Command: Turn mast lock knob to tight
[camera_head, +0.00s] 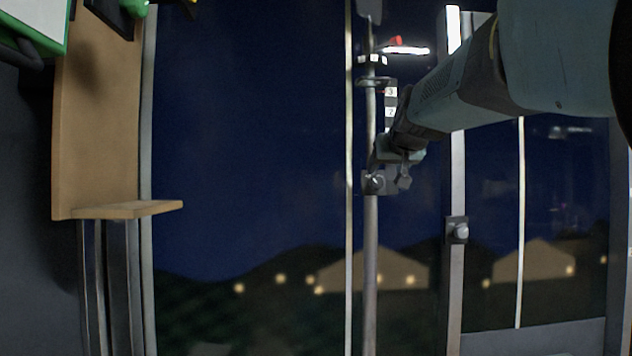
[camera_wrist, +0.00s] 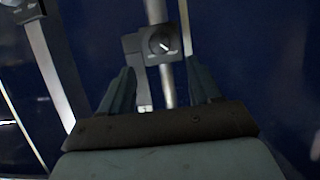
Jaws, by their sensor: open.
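The mast lock knob (camera_head: 375,182) sits in a dark clamp block on a thin grey mast (camera_head: 370,270). In the wrist view the knob (camera_wrist: 160,42) is a round black dial with a white pointer mark slanting toward the lower right. The mast (camera_wrist: 157,12) passes behind it. My gripper (camera_head: 394,166) is close to the knob, coming from the upper right in the head view. In the wrist view my gripper (camera_wrist: 160,68) is open, its two fingers on either side below the knob, with nothing between them touching. The gap in depth is hard to tell.
A numbered scale (camera_head: 391,105) stands beside the mast above the clamp. A similar small knob (camera_head: 458,231) is on the post to the right. A wooden bracket (camera_head: 95,120) with a ledge is at left. Dark blue backdrop panel (camera_head: 245,140) fills the middle.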

